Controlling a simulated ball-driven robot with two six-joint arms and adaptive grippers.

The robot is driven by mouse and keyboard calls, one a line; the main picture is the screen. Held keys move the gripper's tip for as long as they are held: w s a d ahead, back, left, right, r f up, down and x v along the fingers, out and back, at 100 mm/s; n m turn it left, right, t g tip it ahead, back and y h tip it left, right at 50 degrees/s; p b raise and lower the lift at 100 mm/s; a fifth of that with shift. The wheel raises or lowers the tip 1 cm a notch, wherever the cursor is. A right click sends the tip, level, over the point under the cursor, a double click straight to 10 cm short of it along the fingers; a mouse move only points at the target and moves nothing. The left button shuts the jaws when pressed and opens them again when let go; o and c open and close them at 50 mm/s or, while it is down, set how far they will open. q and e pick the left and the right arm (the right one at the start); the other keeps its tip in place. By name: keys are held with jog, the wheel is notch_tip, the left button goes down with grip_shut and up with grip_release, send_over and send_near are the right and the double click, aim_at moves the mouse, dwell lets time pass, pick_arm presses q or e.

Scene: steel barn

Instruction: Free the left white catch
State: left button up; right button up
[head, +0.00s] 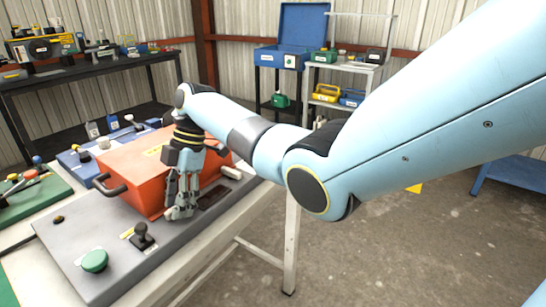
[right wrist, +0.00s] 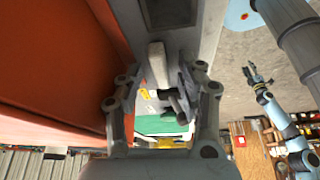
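The orange box (head: 140,168) sits on a grey panel (head: 62,238), and its orange side (right wrist: 50,60) fills the left of the right wrist view. My right gripper (head: 180,211) points down at the front of the box. In the right wrist view its fingers (right wrist: 160,105) are apart, with a white catch (right wrist: 157,65) between them. I cannot tell whether they touch it. My gripper hides this left catch in the head view. Another white catch (head: 231,172) shows farther right, past a dark plate (head: 212,198). My left gripper (right wrist: 258,77) appears open and empty in the right wrist view.
A black knob (head: 142,238) and a green button (head: 95,261) stand on the panel near the gripper. Open floor lies right of the table.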

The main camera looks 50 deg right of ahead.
jog(key=m+t, duration=0.1)
jog(key=m, duration=0.1)
jog(key=shift+s+m+p, duration=0.1)
jog(key=shift+m+p, duration=0.2)
jog(key=shift+m, duration=0.1)
jog(key=m+t, duration=0.1)
jog(key=m, duration=0.2)
jog(key=shift+s+f+h+b, duration=0.1)
jog(key=shift+f+h+b, duration=0.05)
jog(key=shift+h+b, duration=0.2)
jog(key=m+t+b, duration=0.1)
jog(key=m+b, duration=0.1)
jog(key=m, duration=0.1)
jog(key=shift+a+f+h, duration=0.1)
jog(key=shift+f+h, duration=0.05)
jog(key=shift+h, duration=0.1)
jog(key=p+v, duration=0.2)
jog(key=v, duration=0.9)
jog(key=s+d+f+m+g+h, duration=0.2)
jog(key=s+f+m+g, duration=0.1)
jog(key=s+f, duration=0.7)
jog(key=s+d+f+m+g+h, duration=0.1)
jog(key=s+f+g, duration=0.4)
jog(key=s+f, duration=0.6)
jog(key=shift+s+d+f+m+h, duration=0.45)
jog(key=shift+f+m, duration=0.95)
jog(key=shift+f, duration=2.7)
jog(key=shift+w+a, duration=0.1)
